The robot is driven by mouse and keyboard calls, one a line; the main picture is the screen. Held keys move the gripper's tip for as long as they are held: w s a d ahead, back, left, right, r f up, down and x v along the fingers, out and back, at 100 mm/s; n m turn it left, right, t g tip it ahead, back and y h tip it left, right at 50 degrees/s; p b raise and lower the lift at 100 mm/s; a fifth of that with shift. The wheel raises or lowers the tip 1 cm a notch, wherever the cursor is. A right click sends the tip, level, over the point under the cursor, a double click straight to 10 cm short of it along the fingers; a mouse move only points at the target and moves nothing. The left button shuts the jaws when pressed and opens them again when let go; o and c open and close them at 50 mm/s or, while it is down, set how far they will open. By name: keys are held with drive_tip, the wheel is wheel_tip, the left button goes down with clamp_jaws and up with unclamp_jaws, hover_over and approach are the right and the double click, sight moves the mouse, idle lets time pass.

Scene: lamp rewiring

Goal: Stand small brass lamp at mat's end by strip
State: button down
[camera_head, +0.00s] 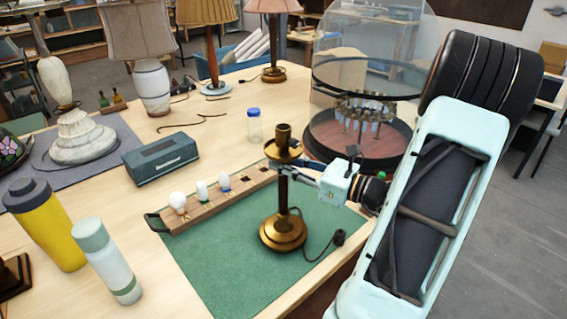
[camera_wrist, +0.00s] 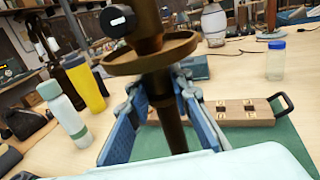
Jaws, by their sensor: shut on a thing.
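The small brass lamp (camera_head: 283,232) is upright over the green mat (camera_head: 215,262), with its round base near the mat's middle. I cannot tell whether the base touches the mat. My gripper (camera_head: 303,174) reaches in from the right and is shut on the lamp's dark stem, below the brass dish. In the wrist view the blue fingers of my gripper (camera_wrist: 158,92) flank the stem of the lamp (camera_wrist: 165,112); its base is out of view there. The wooden strip (camera_head: 205,212) with bulbs and sockets lies along the mat's far left edge. It also shows in the wrist view (camera_wrist: 232,112).
A glass dome on a wooden base (camera_head: 330,150) stands close behind my gripper. A blue-lidded jar (camera_head: 254,128) and a teal case (camera_head: 160,160) stand beyond the strip. A yellow bottle (camera_head: 48,228) and a pale bottle (camera_head: 108,265) stand left. The mat's front left is clear.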

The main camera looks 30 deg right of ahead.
sight(288, 150)
drive_tip(key=shift+r+p, duration=1.65)
drive_tip(key=shift+r, duration=0.55)
drive_tip(key=shift+a, duration=0.1)
